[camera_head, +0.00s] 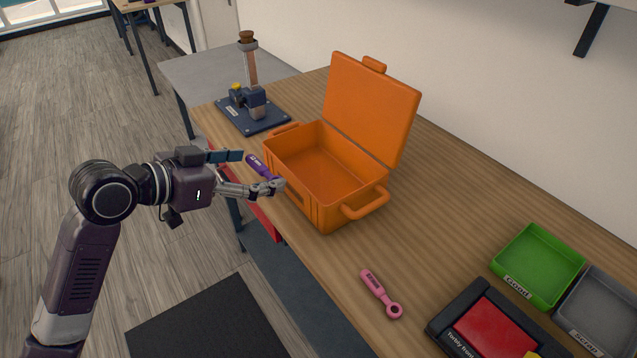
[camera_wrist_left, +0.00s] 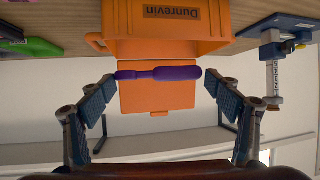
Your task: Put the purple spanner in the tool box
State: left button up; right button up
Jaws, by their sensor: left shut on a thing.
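The purple spanner (camera_head: 262,167) is held between the fingertips of my left gripper (camera_head: 258,171), in front of the tool box. In the left wrist view the spanner (camera_wrist_left: 165,73) spans level from one fingertip to the other. The orange tool box (camera_head: 322,211) stands on the workbench with its lid (camera_head: 372,108) up; its inside looks empty. The spanner is outside the box, at its near left side. The box's front with its label also shows in the left wrist view (camera_wrist_left: 215,30). My right gripper is in neither view.
A pink spanner (camera_head: 380,293) lies on the wooden bench (camera_head: 440,205) right of the box. A green tray (camera_head: 538,264), a grey tray (camera_head: 602,310) and a black case with a red panel (camera_head: 494,329) are at the right. A blue-based stand (camera_head: 251,116) is behind the box's left side.

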pick_arm(q)
jog(key=w+d+r+n+t+y, duration=0.1)
jog(key=w+d+r, duration=0.2)
jog(key=w+r, duration=0.2)
jog(key=w+d+r+n+t+y, duration=0.1)
jog(key=w+d+r, duration=0.3)
jog(key=r, duration=0.6)
jog(key=shift+w+n+y, duration=0.6)
jog(key=shift+n, duration=0.1)
notch_tip(320, 180, down, 15)
jog(key=shift+r+p, duration=0.1)
jog(key=shift+p, duration=0.4)
jog(key=shift+c, duration=0.2)
jog(key=shift+f, duration=2.45)
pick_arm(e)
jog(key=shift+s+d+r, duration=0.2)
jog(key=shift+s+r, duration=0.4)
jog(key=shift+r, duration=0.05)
pick_arm(q)
jog(key=shift+f, duration=0.1)
jog(key=shift+f, duration=0.2)
grip_shut()
jog(key=o, duration=1.6)
grip_release()
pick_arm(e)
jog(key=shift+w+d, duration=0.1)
